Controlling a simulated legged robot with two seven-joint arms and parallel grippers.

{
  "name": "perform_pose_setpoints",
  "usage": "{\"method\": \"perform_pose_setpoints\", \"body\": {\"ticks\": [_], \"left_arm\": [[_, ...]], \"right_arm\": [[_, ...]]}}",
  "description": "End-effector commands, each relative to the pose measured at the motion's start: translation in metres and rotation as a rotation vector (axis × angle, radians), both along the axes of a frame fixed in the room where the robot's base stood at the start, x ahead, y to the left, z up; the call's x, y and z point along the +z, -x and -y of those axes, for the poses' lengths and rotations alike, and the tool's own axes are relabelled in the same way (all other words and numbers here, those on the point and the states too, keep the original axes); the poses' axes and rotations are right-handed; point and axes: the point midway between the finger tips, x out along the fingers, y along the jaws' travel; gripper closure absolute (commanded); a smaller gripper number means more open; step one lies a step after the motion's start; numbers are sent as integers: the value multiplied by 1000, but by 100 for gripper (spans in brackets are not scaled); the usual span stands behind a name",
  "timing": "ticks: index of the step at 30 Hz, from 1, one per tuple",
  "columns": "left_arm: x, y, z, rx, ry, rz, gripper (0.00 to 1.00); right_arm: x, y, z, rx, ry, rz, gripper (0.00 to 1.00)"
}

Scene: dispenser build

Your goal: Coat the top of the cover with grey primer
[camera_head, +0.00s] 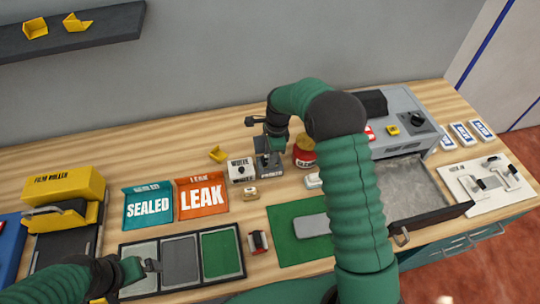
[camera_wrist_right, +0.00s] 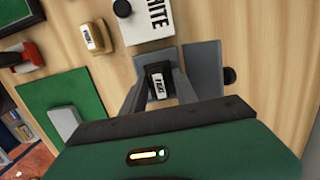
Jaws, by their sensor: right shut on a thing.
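My right gripper (camera_head: 268,146) is at the back middle of the table, shut on a small dark block (camera_wrist_right: 157,84) with a white label, too small to read surely. In the right wrist view the grey fingers (camera_wrist_right: 157,92) stand on both sides of it. A grey box (camera_head: 268,168) with a label sits just below this gripper. A plain grey slab (camera_head: 313,225), possibly the cover, lies on a green mat (camera_head: 285,250); its right end is near my arm. My left gripper (camera_head: 144,267) is low at the left, over the three-panel tray; its opening is unclear.
A white-labelled box (camera_head: 241,170) and a tan block (camera_head: 250,193) stand beside the grey box. A red jar (camera_head: 304,154) is to the right. The tray (camera_head: 182,236) has light, grey and green panels.

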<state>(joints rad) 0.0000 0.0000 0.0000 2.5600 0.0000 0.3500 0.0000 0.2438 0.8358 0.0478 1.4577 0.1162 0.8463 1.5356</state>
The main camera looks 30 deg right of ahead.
Motion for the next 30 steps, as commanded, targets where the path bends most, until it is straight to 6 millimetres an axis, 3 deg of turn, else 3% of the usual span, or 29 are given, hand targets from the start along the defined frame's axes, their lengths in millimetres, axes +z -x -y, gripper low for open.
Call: {"method": "perform_pose_setpoints", "body": {"ticks": [14, 15, 20, 30], "left_arm": [[-1, 0, 0, 0, 0, 0, 0], [-1, 0, 0, 0, 0, 0, 0], [-1, 0, 0, 0, 0, 0, 0], [0, 0, 0, 0, 0, 0, 0]], "right_arm": [[-3, 0, 0, 0, -1, -3, 97], [-3, 0, 0, 0, -1, -3, 62], [-2, 0, 0, 0, 0, -2, 41], [-1, -1, 0, 0, 1, 3, 39]]}}
